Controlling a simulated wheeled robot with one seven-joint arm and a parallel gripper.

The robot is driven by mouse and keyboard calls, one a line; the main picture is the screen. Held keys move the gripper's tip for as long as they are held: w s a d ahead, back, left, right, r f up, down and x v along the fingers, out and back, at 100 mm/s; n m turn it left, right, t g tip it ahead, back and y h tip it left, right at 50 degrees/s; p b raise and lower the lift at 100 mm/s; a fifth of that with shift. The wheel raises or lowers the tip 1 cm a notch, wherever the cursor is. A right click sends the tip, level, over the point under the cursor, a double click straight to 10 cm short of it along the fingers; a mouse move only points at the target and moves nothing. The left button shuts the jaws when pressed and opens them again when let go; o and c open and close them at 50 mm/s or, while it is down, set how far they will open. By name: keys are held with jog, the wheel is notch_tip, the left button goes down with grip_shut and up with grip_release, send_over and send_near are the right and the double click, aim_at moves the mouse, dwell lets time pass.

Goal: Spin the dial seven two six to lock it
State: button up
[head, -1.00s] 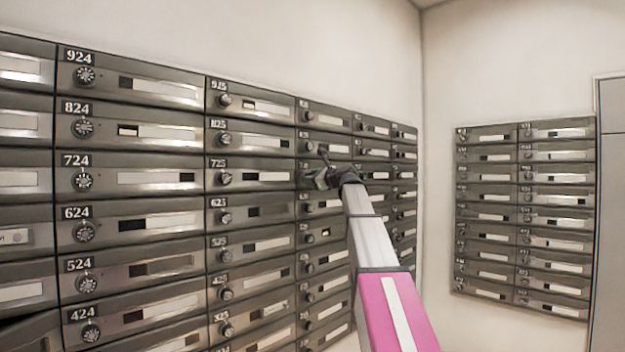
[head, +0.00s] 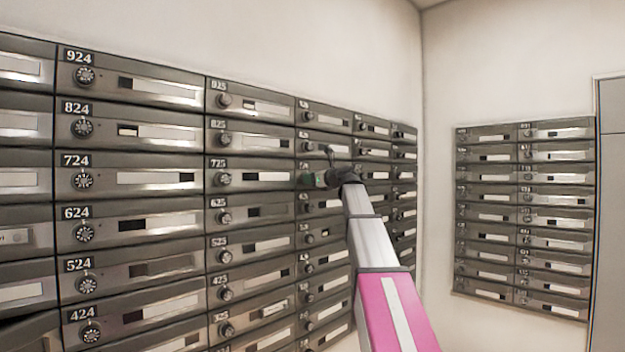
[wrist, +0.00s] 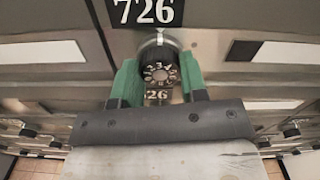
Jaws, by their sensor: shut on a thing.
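The black dial (wrist: 160,75) with white numbers sits under the plate marked 726 (wrist: 145,12) in the wrist view. My gripper (wrist: 160,82) has its two green fingers on either side of the dial and is shut on it. A smaller "26" label shows just below the dial, between the fingers. In the head view my gripper (head: 312,180) is at the mailbox column right of 725, and it hides the dial there.
Rows of grey mailboxes with dials fill the left wall, among them 725 (head: 224,179) and 724 (head: 84,180). A second mailbox bank (head: 525,210) hangs on the right wall. A pale door (head: 610,220) stands at the far right.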

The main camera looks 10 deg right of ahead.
jog(key=shift+f, duration=0.1)
jog(key=o, duration=0.9)
jog(key=shift+s, duration=0.1)
jog(key=v, duration=1)
jog(key=shift+s+d, duration=0.25)
